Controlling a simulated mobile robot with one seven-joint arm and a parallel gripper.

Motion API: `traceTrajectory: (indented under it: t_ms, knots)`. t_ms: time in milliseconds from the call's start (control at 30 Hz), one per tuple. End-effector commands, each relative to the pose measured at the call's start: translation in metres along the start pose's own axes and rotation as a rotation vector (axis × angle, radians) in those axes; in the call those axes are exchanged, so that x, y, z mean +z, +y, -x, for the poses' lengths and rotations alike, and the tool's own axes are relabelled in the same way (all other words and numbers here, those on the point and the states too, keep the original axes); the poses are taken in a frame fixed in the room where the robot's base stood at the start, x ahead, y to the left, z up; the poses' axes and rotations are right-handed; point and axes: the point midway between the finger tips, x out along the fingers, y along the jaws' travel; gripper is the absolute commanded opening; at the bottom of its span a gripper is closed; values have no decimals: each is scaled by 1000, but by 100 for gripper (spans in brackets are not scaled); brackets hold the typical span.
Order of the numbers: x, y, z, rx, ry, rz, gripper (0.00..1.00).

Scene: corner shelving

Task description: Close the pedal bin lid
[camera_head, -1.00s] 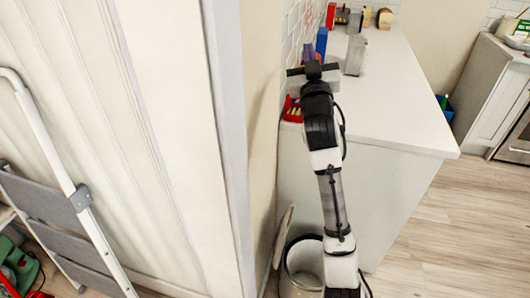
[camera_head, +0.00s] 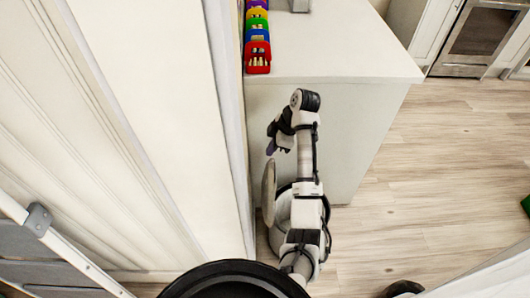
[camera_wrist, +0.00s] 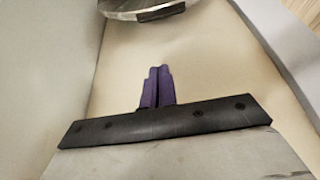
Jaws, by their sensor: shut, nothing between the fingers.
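The pedal bin (camera_head: 275,232) stands on the floor beside the end of the white counter, partly hidden behind my arm. Its round lid (camera_head: 268,192) is up, standing nearly vertical on the bin's left side near the wall. In the wrist view the lid's edge (camera_wrist: 125,8) shows at the top, with a dark tab on it. My gripper (camera_head: 270,150) is just beyond the upper edge of the lid and looks apart from it. Its purple fingers (camera_wrist: 157,84) are together and empty, pointing toward the lid side.
A beige wall (camera_wrist: 200,60) is close to the left of the lid and gripper. The white counter (camera_head: 330,50) stands beyond, with a row of colourful toy-like blocks (camera_head: 257,45) on top. Wooden floor (camera_head: 430,170) is open to the right. A step ladder (camera_head: 60,245) is at the left.

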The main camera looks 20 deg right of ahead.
Motion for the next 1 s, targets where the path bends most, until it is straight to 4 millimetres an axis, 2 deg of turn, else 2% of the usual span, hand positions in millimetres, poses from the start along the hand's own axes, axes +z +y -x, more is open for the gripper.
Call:
traceTrajectory:
  t_ms: [33, 300, 367, 433, 500, 700, 1000]
  knots:
    - [0, -1, -14, -4, 4, 1, 0]
    - [0, 0, -73, -2, 2, 2, 0]
    - [-1, 0, -76, -2, 0, -2, 0]
    - [-1, -1, -89, -3, 0, -3, 0]
    - [12, 1, -79, 4, -1, -7, 0]
    - [33, 0, -74, 3, -1, -3, 0]
    - [38, 0, -74, 3, -2, -1, 0]
